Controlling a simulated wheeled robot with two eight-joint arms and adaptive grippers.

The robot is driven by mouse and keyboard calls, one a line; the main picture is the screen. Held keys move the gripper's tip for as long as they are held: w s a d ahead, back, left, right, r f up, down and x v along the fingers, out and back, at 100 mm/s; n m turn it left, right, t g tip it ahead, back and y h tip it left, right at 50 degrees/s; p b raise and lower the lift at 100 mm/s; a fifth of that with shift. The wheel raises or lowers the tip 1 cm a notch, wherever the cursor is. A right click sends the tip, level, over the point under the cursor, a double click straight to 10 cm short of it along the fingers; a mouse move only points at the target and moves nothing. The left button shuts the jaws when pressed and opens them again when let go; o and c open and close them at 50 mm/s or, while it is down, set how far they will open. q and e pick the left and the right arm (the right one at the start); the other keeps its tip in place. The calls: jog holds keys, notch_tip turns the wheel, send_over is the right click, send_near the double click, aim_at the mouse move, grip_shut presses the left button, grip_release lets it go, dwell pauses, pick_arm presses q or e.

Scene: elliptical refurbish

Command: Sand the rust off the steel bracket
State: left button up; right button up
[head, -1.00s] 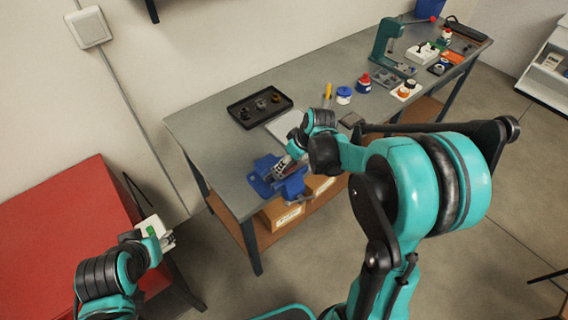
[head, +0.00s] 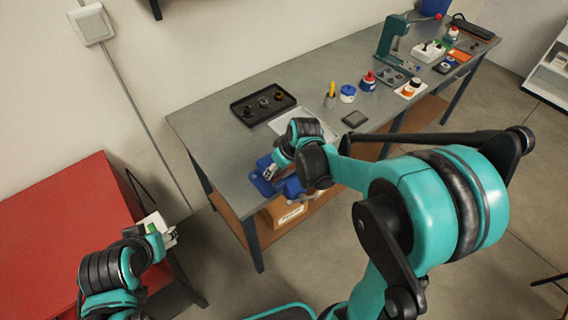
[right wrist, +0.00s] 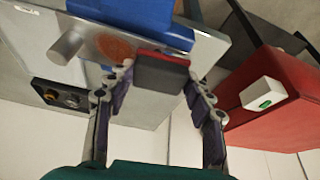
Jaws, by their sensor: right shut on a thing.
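The steel bracket (right wrist: 208,48) is a pale metal plate with a round orange-brown rust patch (right wrist: 115,45) in the right wrist view. It is at the blue vise (right wrist: 150,14), which also shows on the bench's front edge in the head view (head: 292,187). My right gripper (right wrist: 160,84) is shut on a dark block with a red edge (right wrist: 162,72). The block is beside the rust patch and overlaps the plate in view; contact is unclear. In the head view my right gripper (head: 269,171) is over the vise and hides the bracket. My left gripper (head: 169,238) is by the red cabinet; its jaws are unclear.
The grey bench (head: 215,150) carries a black tray (head: 262,103) with small parts, a blue-lidded jar (head: 348,93), a red-topped bottle (head: 368,82) and a green press (head: 392,40). A red cabinet (head: 70,225) stands left. A white box with green (right wrist: 262,93) is at the cabinet.

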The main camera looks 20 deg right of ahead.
jog(key=shift+s+a, duration=0.2)
jog(key=shift+a, duration=0.4)
jog(key=shift+d+r+p, duration=0.1)
jog(key=shift+r+p, duration=2.25)
jog(key=shift+r, duration=0.7)
jog(key=shift+r+p, duration=1.15)
jog(key=shift+r, duration=0.4)
jog(key=shift+f, duration=0.1)
